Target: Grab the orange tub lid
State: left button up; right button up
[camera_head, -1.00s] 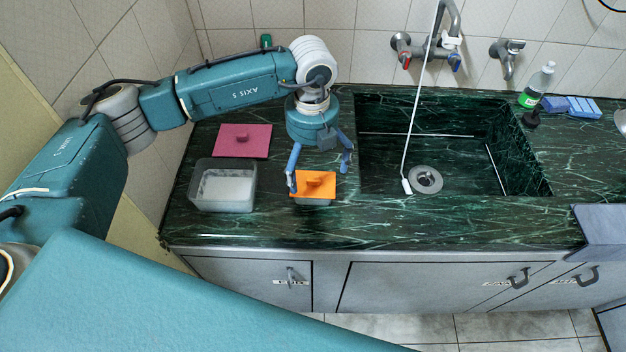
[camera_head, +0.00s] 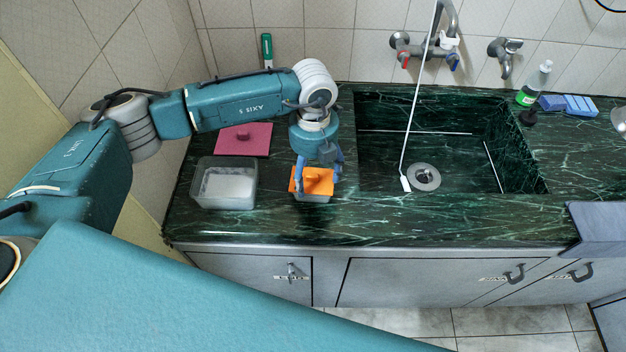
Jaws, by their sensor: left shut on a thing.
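The orange tub lid (camera_head: 314,182) is a square lid with a raised knob in its middle. It sits on a small clear tub (camera_head: 314,199) on the dark green counter, left of the sink. My left gripper (camera_head: 318,176) is over the lid from above, with its blue fingers shut on it; the exact contact is partly hidden. My right gripper does not show.
An open clear tub (camera_head: 225,186) with whitish contents stands to the left. A pink lid (camera_head: 244,139) lies behind it. The sink (camera_head: 440,150) is to the right, with a white hose hanging in.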

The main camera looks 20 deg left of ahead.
pick_arm(q)
jog(key=shift+s+a+f, duration=0.15)
jog(key=shift+f, duration=0.05)
